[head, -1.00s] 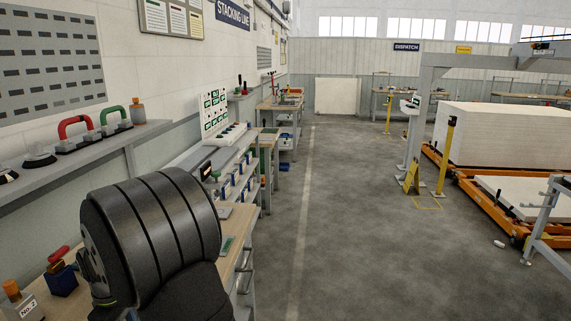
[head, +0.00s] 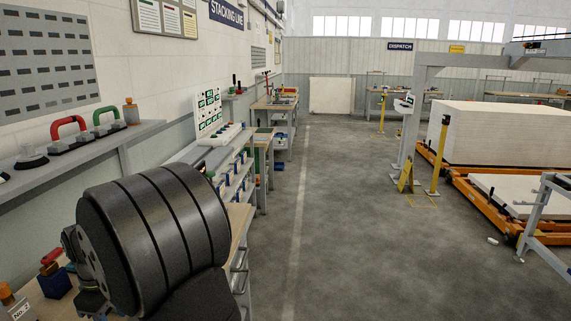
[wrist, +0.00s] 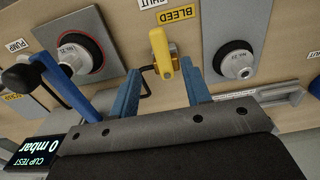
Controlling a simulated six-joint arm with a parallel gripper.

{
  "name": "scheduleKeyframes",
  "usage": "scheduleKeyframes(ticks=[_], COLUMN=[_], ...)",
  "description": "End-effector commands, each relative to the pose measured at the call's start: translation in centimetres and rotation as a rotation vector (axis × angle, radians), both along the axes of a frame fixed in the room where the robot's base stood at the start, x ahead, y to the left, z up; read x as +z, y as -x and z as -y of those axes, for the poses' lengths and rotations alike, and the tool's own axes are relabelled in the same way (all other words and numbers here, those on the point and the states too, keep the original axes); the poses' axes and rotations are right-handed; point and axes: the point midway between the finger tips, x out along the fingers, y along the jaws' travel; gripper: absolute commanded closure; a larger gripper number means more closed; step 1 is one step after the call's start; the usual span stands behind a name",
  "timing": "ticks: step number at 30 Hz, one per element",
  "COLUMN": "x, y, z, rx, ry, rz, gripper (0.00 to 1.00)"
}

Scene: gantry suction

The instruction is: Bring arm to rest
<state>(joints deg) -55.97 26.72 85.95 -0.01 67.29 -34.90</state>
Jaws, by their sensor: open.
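My gripper (wrist: 159,70) shows in the wrist view with its two blue fingers spread apart. A yellow lever (wrist: 161,58) at the BLEED label stands in the gap between them, and I see no clear grip on it. The lever's lower end is near the gripper's grey body. In the head view my dark, rounded arm link fills the lower left over the bench, and the fingers cannot be made out there.
The wooden panel holds a suction cup (wrist: 82,56) at left and another (wrist: 236,62) at right. The aisle floor (head: 340,220) is clear.

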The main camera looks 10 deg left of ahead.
Motion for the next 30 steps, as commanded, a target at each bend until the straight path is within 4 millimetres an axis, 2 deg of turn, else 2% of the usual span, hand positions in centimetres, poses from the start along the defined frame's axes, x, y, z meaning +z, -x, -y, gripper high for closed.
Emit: scheduleKeyframes(ticks=[3,17,18,30], x=[2.5,11.5,10.0,1.8], y=[0.0,0.0,0.0,0.1], z=[-0.1,0.0,0.1,0.1], rx=[0.000,0.001,0.001,0.000], ry=[-0.004,-0.002,0.005,0.005], rz=[0.003,0.002,-0.003,-0.003], gripper=[0.56,0.56,0.56,0.56])
